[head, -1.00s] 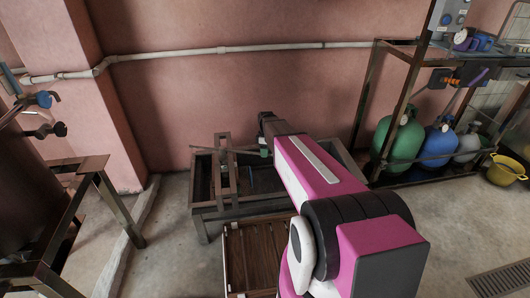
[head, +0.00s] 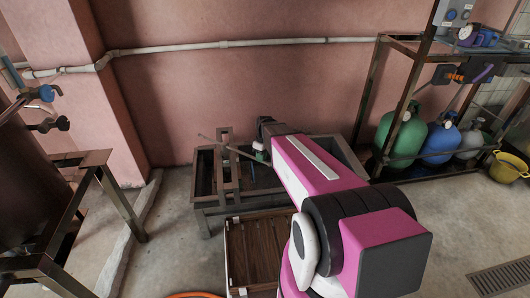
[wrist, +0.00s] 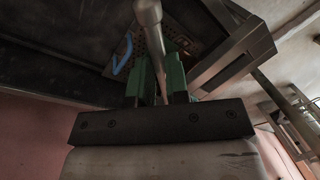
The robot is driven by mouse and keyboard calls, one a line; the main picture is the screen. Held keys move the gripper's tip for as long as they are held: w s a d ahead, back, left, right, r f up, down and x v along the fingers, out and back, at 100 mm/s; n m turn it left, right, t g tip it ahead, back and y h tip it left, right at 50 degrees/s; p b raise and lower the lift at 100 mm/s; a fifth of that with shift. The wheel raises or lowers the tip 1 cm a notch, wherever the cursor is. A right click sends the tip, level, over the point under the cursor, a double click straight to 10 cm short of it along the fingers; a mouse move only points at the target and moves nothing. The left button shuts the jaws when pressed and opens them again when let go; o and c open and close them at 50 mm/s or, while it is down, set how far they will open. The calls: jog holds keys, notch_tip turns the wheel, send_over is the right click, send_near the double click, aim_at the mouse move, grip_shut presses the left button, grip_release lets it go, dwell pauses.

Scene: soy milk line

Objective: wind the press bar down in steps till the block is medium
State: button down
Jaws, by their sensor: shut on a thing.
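The press bar (head: 234,151) is a thin rod crossing the upright metal press frame (head: 226,185), which stands in a dark metal trough. In the head view it slants from upper left down to my gripper (head: 262,153) at its right part. In the wrist view the bar (wrist: 158,65) has a rounded grey end and passes between the green fingers of my gripper (wrist: 156,88), which are shut on it. The block cannot be made out in either view. A blue curved piece (wrist: 123,54) and a perforated plate show beyond the fingers.
The trough (head: 270,200) stands against the pink wall. A slatted wooden crate (head: 230,262) is in front of it, partly behind my arm. A metal stand (head: 95,165) is at left. Gas bottles (head: 405,138) stand in a rack at right. The floor between stand and trough is mostly clear.

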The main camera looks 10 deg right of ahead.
jog(key=shift+s+a+r, duration=0.15)
jog(key=shift+s+a, duration=0.15)
jog(key=shift+s, duration=0.1)
jog(key=c, duration=1.1)
grip_release()
jog(key=shift+w, duration=0.1)
notch_tip(320, 180, up, 10)
jog(key=w+d, duration=0.1)
jog(key=shift+w+d+r, duration=0.25)
